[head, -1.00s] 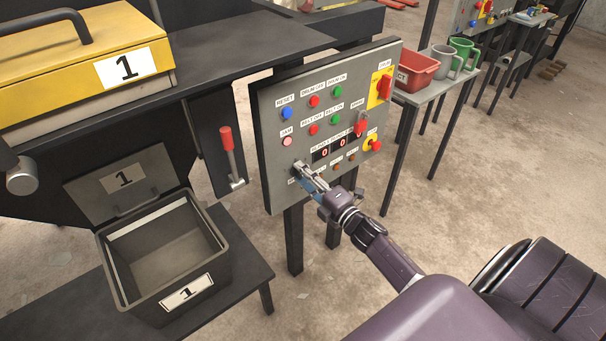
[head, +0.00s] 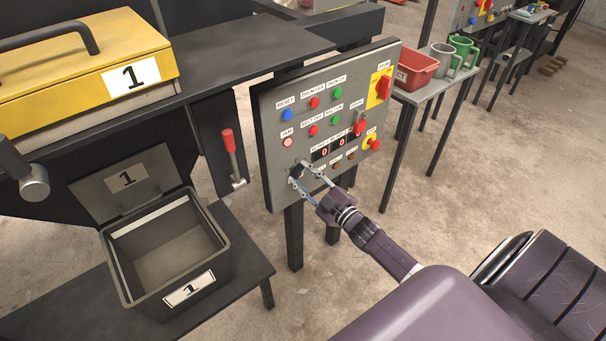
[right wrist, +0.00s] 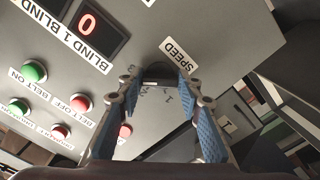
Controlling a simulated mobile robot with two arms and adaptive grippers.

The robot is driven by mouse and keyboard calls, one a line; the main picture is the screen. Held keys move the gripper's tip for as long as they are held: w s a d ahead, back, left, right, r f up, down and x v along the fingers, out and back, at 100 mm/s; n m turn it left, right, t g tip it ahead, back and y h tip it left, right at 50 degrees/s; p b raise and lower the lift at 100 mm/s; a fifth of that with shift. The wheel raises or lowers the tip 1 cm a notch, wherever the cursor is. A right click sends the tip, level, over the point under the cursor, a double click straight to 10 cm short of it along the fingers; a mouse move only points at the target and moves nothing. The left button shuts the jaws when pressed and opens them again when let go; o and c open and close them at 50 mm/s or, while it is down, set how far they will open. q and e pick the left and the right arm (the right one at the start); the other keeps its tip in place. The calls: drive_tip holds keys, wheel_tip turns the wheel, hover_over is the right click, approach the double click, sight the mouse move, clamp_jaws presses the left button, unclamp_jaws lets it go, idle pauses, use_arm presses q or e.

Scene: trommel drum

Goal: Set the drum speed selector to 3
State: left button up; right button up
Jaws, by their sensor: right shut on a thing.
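The control panel (head: 275,150) stands in the middle of the head view. Its speed selector is a small dark knob at the panel's lower left. In the right wrist view the knob (right wrist: 158,72) sits below the SPEED label (right wrist: 179,57), with small digits printed around it. My right gripper (head: 299,177) reaches it from the lower right. In the right wrist view its fingers (right wrist: 160,79) stand on both sides of the knob and hold it. The knob's pointer is too dark to read. My left gripper is out of view.
Coloured push buttons, displays (head: 338,145) and a red switch (head: 383,87) crowd the panel near my gripper. A red-handled lever (head: 228,142) is left of the panel. An open grey bin (head: 222,272) is lower left.

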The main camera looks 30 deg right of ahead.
drive_tip(key=shift+f+m, duration=0.1)
drive_tip(key=shift+m, duration=0.9)
drive_tip(key=o, duration=1.2)
drive_tip(key=shift+c, duration=0.2)
drive_tip(key=shift+s, duration=0.1)
drive_tip(key=s, duration=1.2)
drive_tip(key=shift+d, duration=0.45)
drive_tip(key=shift+w, duration=0.1)
